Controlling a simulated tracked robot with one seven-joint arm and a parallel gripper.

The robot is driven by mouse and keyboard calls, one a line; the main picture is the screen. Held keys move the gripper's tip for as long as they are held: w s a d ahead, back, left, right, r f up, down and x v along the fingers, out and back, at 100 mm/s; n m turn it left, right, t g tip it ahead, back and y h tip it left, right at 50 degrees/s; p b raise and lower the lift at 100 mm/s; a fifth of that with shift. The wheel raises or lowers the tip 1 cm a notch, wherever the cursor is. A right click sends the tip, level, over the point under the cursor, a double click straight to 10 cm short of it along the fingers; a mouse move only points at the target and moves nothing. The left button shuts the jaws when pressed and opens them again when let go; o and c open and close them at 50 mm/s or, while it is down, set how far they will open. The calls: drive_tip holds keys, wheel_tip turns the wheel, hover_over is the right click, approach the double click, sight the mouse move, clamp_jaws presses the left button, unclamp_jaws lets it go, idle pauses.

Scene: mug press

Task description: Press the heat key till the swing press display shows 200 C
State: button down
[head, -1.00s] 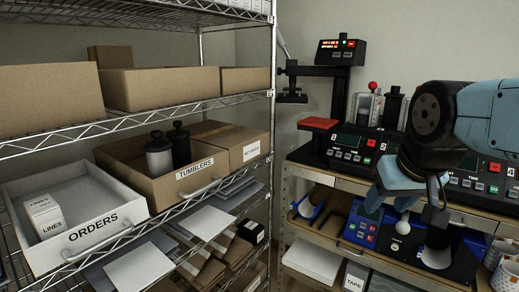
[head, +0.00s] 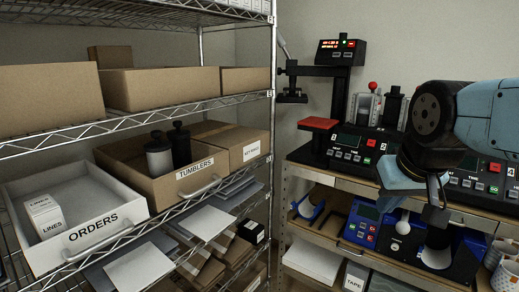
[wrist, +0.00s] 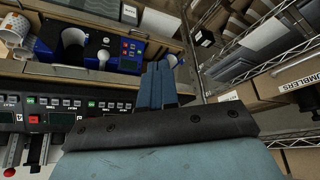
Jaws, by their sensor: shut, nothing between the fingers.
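The swing press (head: 338,95) stands at the back left end of the bench in the head view, with a black column and a side arm. Its display (head: 328,44) on the top box shows small red text, too small to read. Small red and green keys (head: 347,43) sit beside it; their labels are unreadable. My gripper (wrist: 158,68) shows in the wrist view with its blue fingers together and nothing between them. In the head view my arm is at the right, in front of the bench, well apart from the swing press keys.
Other press panels (head: 352,145) line the bench, beside a red plate (head: 318,123). Below, an open drawer holds a blue press (head: 362,225). Wire shelving with an ORDERS bin (head: 100,232) and TUMBLERS box (head: 205,180) fills the left. Air before the swing press looks clear.

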sight(337, 55)
idle(0.6)
drive_tip(key=w+a+r+m+t+y, duration=0.1)
drive_tip(key=w+a+r+m+t, duration=0.1)
drive_tip(key=w+r, duration=0.8)
drive_tip(key=w+a+r+m+t, duration=0.15)
drive_tip(key=w+r, duration=0.35)
drive_tip(key=w, duration=0.9)
drive_tip(key=w+a+r+m+t+y, duration=0.1)
drive_tip(key=w+r+m+t, duration=0.15)
drive_tip(key=w+r, duration=0.8)
drive_tip(key=w+d+r+m+t, duration=0.1)
drive_tip(key=w+d+r+m, duration=0.1)
drive_tip(key=w, duration=0.6)
drive_tip(key=w+d+r+m+t, duration=0.2)
drive_tip(key=w+d+m, duration=0.1)
drive_tip(key=w, duration=0.6)
drive_tip(key=w+d+r+m+t, duration=0.1)
drive_tip(key=w+d+r+m, duration=0.1)
drive_tip(key=w, duration=0.6)
drive_tip(key=shift+w+d+r+m+t, duration=0.2)
drive_tip(key=shift+r+m+t, duration=0.15)
drive_tip(key=shift+m, duration=0.25)
drive_tip(key=w+d+f, duration=0.4)
drive_tip(key=w, duration=0.2)
drive_tip(key=shift+d, duration=0.25)
